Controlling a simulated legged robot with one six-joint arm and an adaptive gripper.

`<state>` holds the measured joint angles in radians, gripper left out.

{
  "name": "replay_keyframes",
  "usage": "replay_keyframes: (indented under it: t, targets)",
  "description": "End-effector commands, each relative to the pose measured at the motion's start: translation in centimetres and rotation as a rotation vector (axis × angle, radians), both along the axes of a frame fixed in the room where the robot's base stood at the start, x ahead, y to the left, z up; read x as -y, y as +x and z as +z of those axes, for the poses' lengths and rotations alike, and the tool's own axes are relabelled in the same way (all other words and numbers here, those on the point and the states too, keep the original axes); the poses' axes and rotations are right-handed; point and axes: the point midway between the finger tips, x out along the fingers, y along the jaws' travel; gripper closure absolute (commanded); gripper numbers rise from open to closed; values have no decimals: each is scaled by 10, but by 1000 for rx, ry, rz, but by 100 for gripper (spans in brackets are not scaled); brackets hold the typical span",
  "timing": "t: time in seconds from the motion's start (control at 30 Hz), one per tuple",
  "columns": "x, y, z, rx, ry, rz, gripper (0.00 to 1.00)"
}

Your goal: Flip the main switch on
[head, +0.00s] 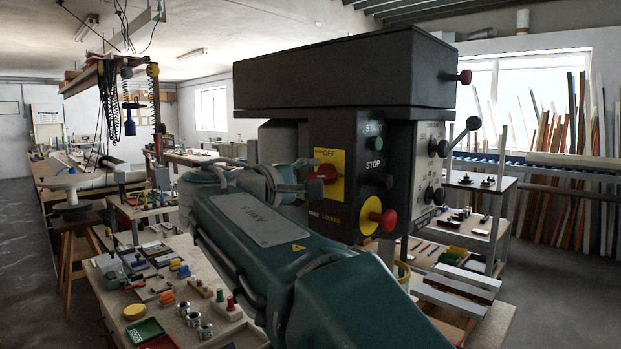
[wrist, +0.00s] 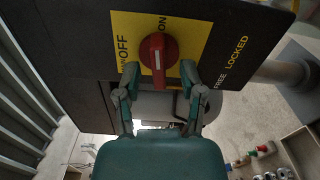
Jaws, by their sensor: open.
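The main switch is a red rotary knob (head: 327,174) on a yellow plate (head: 337,157) marked OFF, on the front of a dark machine head. In the wrist view the red knob (wrist: 158,50) has a white mark, and the yellow plate (wrist: 126,28) shows OFF on the left and ON at the upper right. My gripper (head: 305,180) is open at the switch. In the wrist view its fingertips (wrist: 159,68) stand either side of the knob's lower part, with small gaps apparent; contact cannot be told. The knob's exact setting is unclear.
A green START button (head: 377,144) is above. A lever with a black ball (head: 473,124) sticks out right. A cluttered workbench (head: 237,335) stands below.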

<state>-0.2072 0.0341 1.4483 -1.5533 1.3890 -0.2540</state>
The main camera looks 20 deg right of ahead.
Motion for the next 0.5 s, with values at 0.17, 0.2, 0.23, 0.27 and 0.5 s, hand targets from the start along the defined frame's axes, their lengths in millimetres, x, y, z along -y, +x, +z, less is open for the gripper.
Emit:
replay_keyframes:
  t: [0.17,0.2,0.23,0.27,0.5]
  targets:
    - [-1,0,0,0,0,0,80]
    - [-2,0,0,0,-1,-1,98]
    - [-2,0,0,0,-1,-1,100]
    - [-2,0,0,0,-1,-1,100]
    - [-2,0,-1,12,6,0,100]
